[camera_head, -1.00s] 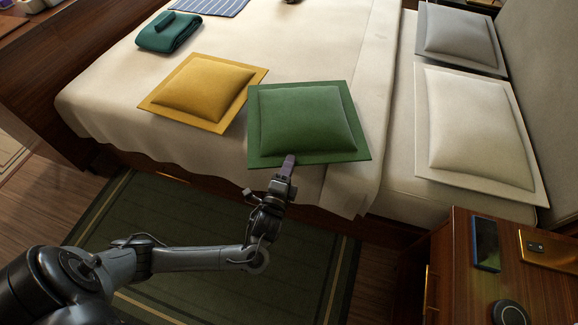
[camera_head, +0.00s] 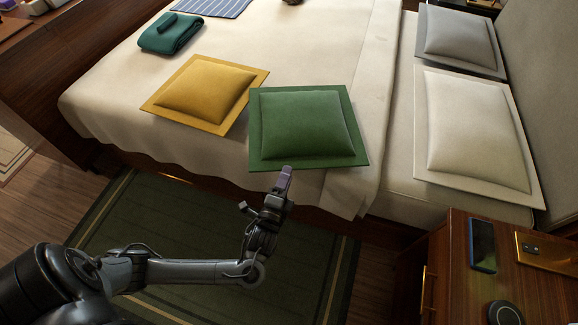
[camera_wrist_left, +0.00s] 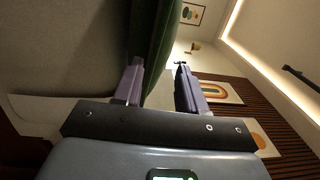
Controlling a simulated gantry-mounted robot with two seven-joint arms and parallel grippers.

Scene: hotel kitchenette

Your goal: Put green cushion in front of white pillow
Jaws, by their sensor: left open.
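The green cushion (camera_head: 305,123) lies on the bed near its front edge, right of the yellow cushion. The white pillow (camera_head: 472,130) lies at the head of the bed, nearer me than the grey pillow. My left gripper (camera_head: 287,172) is at the near edge of the green cushion, below it in the head view. In the left wrist view the gripper (camera_wrist_left: 160,88) is open, and the cushion's green side (camera_wrist_left: 158,40) shows between the fingers, close to the left one. I cannot tell whether they touch. My right gripper is not in view.
The yellow cushion (camera_head: 205,93) and a folded teal towel (camera_head: 170,33) lie left on the bed (camera_head: 362,60). The grey pillow (camera_head: 458,38) is behind the white one. A nightstand (camera_head: 455,235) with phones stands at the lower right. The sheet between green cushion and white pillow is clear.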

